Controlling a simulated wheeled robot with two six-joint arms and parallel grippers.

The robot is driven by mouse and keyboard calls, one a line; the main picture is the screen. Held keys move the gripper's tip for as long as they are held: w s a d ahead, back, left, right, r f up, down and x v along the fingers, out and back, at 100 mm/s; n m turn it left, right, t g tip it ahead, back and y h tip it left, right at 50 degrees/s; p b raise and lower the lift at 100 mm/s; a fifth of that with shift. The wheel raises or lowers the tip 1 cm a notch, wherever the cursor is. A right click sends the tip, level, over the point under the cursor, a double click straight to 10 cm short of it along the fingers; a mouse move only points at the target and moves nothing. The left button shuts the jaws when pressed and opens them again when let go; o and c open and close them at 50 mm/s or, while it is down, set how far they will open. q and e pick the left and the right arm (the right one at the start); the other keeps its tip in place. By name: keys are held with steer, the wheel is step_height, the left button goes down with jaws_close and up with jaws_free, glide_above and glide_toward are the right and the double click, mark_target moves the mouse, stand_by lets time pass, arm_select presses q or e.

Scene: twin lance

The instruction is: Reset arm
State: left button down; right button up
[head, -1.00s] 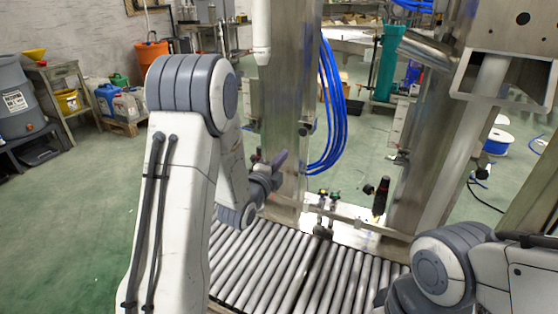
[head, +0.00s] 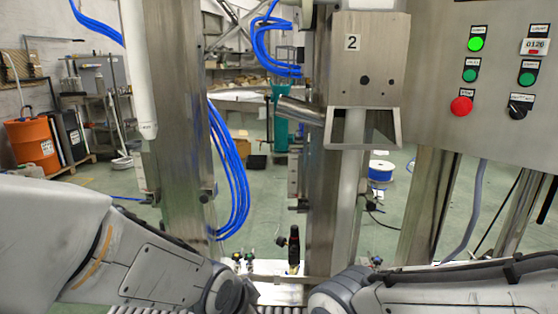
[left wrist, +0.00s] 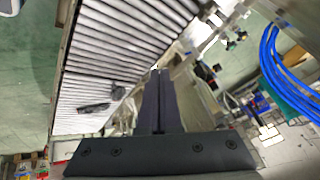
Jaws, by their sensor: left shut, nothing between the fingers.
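My left arm (head: 120,250) lies low along the left side of the head view, and its gripper is out of sight there. In the left wrist view my left gripper (left wrist: 157,78) has its two dark fingers together with nothing between them, and roller conveyor shows beyond it. My right arm (head: 430,292) lies low along the right side of the head view. My right gripper is not in view.
The roller conveyor (left wrist: 115,45) carries small dark pieces (left wrist: 95,107). Steel posts (head: 180,120) stand ahead, with blue hoses (head: 228,170) beside one. A station box marked 2 (head: 365,60) and a button panel (head: 495,75) are at right.

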arm_select(q)
steer(key=s+r+n+g+y, duration=0.1)
steer(key=s+n+g, duration=0.15)
steer(key=s, duration=0.65)
steer(key=s+r+n+g, duration=0.1)
steer(key=s+g, duration=0.3)
steer(key=s, duration=0.5)
step_height(320, 180, up, 26)
steer(key=p, duration=2.6)
steer(key=shift+d+p, duration=0.2)
steer(key=shift+p, duration=0.1)
